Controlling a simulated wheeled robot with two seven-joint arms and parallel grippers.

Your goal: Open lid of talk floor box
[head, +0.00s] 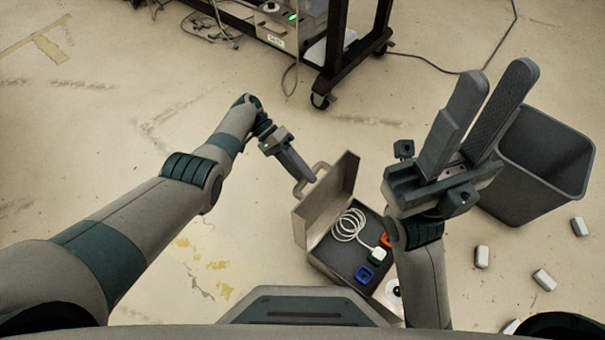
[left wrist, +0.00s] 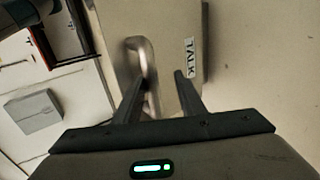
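The talk floor box (head: 326,262) is a grey metal case on the floor. Its lid (head: 322,205) stands raised, and the dark-lined inside shows. The lid handle (head: 311,178) is at the lid's upper edge. In the left wrist view the lid (left wrist: 150,22) bears a "TALK" label (left wrist: 189,60), and the handle (left wrist: 147,60) shows by the left finger. My left gripper (head: 306,178) is at the handle; its fingers (left wrist: 160,76) are apart. I cannot tell whether they touch it.
A grey bin (head: 540,165) and several small pale blocks (head: 481,256) are at the right. A wheeled dark rack (head: 340,65) stands behind. Floor left of the box is clear.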

